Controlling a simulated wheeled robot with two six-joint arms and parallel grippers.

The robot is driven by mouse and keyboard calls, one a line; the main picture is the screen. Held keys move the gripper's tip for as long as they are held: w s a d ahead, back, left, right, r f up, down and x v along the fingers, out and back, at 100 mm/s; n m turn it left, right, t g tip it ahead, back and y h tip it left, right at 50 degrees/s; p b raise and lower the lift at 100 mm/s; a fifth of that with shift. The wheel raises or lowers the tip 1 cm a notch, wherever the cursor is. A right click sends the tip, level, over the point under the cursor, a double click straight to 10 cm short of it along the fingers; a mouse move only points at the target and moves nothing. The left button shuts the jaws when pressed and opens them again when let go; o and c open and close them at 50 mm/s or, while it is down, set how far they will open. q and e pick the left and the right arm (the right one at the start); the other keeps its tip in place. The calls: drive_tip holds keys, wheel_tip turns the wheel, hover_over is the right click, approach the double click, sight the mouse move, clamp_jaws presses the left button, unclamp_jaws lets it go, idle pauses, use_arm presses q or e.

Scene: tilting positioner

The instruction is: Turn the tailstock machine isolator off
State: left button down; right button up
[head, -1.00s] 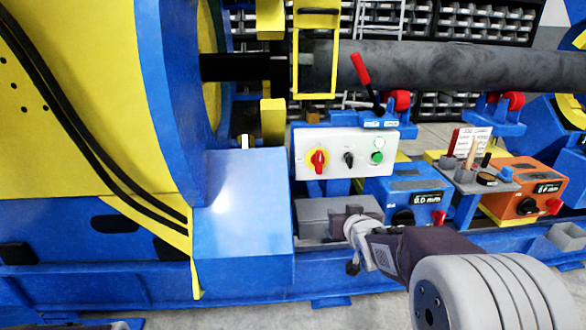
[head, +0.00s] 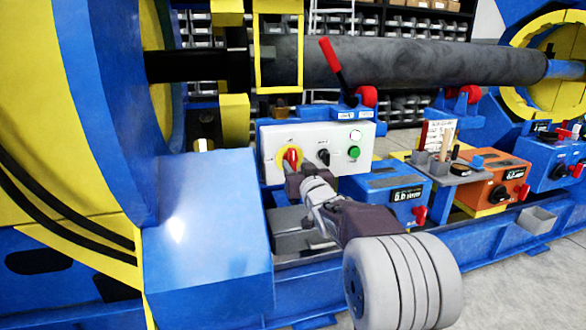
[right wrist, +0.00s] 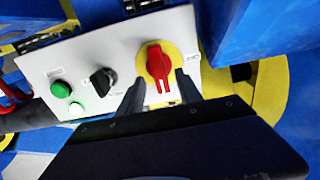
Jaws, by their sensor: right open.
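A white control panel (head: 340,135) stands on the blue bed of the machine. On it is a red rotary isolator handle (head: 292,157) on a yellow round plate, which also shows in the right wrist view (right wrist: 158,62). Beside it are a black selector knob (head: 323,157) and a green button (head: 353,152). My right gripper (head: 293,178) is just below and in front of the red handle. In the right wrist view its two open fingers (right wrist: 160,92) lie on either side of the handle's lower end; I cannot tell whether they touch it. My left gripper is not in view.
A red-tipped lever (head: 331,62) rises behind the panel. A blue box with a display (head: 380,185) and an orange box (head: 490,185) stand to the right. A large blue housing (head: 205,220) stands close on the left. A grey pipe (head: 400,62) runs across behind.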

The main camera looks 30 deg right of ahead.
sight(292, 162)
drive_tip(key=shift+x, duration=1.45)
drive_tip(key=shift+c, duration=0.3)
clamp_jaws()
